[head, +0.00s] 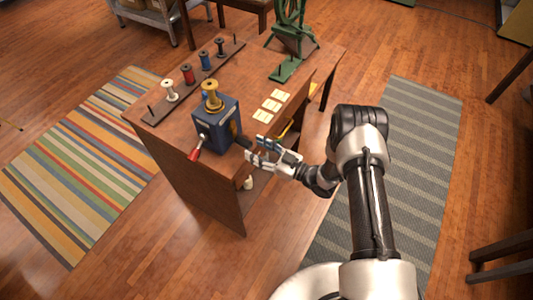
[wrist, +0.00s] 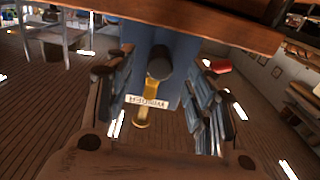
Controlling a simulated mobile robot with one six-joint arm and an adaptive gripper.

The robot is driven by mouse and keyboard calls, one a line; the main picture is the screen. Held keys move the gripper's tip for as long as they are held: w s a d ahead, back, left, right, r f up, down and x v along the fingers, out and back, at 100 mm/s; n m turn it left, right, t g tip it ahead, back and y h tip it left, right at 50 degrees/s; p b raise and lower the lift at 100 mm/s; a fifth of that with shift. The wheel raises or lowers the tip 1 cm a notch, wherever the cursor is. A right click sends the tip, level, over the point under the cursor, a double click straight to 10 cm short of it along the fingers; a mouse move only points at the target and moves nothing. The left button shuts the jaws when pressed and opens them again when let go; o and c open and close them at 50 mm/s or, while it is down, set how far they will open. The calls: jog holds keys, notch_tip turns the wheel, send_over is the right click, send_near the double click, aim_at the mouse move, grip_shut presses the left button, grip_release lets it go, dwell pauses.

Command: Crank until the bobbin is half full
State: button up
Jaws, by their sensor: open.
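The winder is a dark blue box (head: 216,124) standing on the wooden bench near its front left edge. A golden-yellow bobbin (head: 211,98) stands upright on top of it; how full it is I cannot tell. A crank with a red handle (head: 195,154) sticks out at its left, and the red also shows in the wrist view (wrist: 219,66). A black knob (head: 243,141) juts from the box's right side. My gripper (head: 261,153) is open beside this knob. In the wrist view the black knob (wrist: 159,62) lies between the spread fingers, and contact is not visible.
A rack (head: 193,82) with white, red and blue spools stands along the bench's far left. Several pale cards (head: 268,106) lie right of the winder. A green spinning device (head: 290,40) stands at the back. The bench edge is close under my gripper.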

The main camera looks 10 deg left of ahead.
aim_at(246, 144)
jog(key=shift+b+x, duration=0.45)
jog(key=shift+x, duration=2)
jog(key=shift+a, duration=0.1)
jog(key=c, duration=0.9)
jog(key=shift+c, duration=1)
